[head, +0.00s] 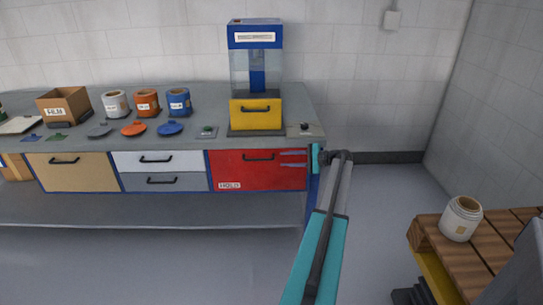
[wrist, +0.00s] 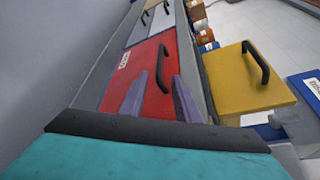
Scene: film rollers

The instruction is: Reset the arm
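My gripper (head: 282,158) reaches out at the right end of the counter, its two purple fingers pointing left across the front of the red drawer (head: 232,172). In the wrist view my gripper (wrist: 156,92) has its fingers spread apart with nothing between them. The red drawer (wrist: 143,75) shows beyond the fingers, with its black handle (wrist: 162,68) ahead of the fingertips. The gripper looks apart from the handle. My teal arm (head: 318,255) extends up from the bottom of the head view.
A blue machine with a yellow drawer (head: 256,112) stands on the counter (head: 215,95). Several canisters, lids and a cardboard box (head: 64,104) sit to its left. A white jar (head: 461,217) stands on a wooden pallet (head: 470,262) at right. The floor between counter and pallet is clear.

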